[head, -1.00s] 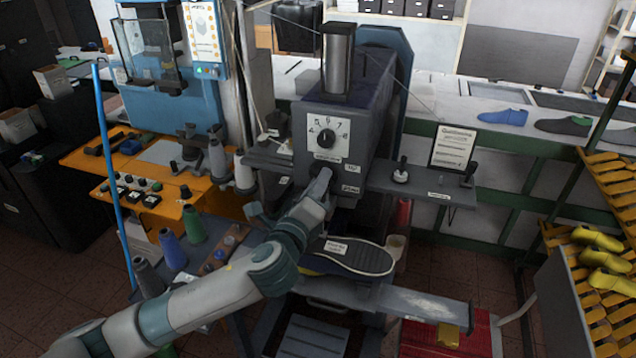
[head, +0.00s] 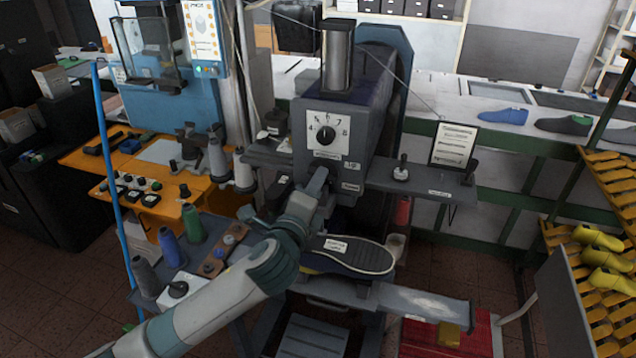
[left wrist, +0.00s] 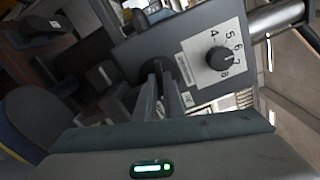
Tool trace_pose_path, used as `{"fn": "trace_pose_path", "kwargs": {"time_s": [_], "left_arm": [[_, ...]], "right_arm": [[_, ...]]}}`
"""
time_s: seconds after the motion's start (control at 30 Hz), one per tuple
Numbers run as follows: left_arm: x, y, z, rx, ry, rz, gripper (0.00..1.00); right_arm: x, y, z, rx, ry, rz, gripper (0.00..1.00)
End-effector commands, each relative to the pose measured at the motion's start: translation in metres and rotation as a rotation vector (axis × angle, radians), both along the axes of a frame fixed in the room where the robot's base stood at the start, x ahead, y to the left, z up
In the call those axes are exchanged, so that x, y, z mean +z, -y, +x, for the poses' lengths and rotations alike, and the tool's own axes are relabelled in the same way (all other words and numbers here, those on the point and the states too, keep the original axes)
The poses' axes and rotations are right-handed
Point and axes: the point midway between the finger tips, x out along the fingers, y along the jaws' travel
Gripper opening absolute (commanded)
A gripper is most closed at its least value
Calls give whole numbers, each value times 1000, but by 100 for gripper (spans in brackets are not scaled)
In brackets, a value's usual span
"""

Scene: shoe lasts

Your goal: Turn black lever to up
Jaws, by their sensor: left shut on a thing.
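The grey machine (head: 365,118) has a white dial plate with a black knob (head: 325,136) on its front; the dial also shows in the left wrist view (left wrist: 218,60). The black lever (head: 324,167) is on the machine front just below the dial, mostly hidden by my gripper. My left gripper (head: 317,182) reaches up to it from below. In the left wrist view, the fingers of the gripper (left wrist: 160,78) are close together around the dark lever, whose exact angle I cannot tell. My right gripper is not in view.
A shoe sole (head: 350,254) lies below the gripper. A side shelf (head: 425,190) with a small joystick (head: 402,168) and an upright notice (head: 453,145) is at the right. An orange bench (head: 150,185) and thread cones (head: 192,223) stand at the left.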

Motion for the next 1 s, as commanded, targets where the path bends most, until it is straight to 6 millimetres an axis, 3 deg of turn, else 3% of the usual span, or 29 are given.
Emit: {"fn": "trace_pose_path", "kwargs": {"time_s": [0.6,1.0], "left_arm": [[-2,0,0,3,-183,-557,0],[-2,0,0,2,-268,-817,0]], "right_arm": [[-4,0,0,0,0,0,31],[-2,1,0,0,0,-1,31]]}}
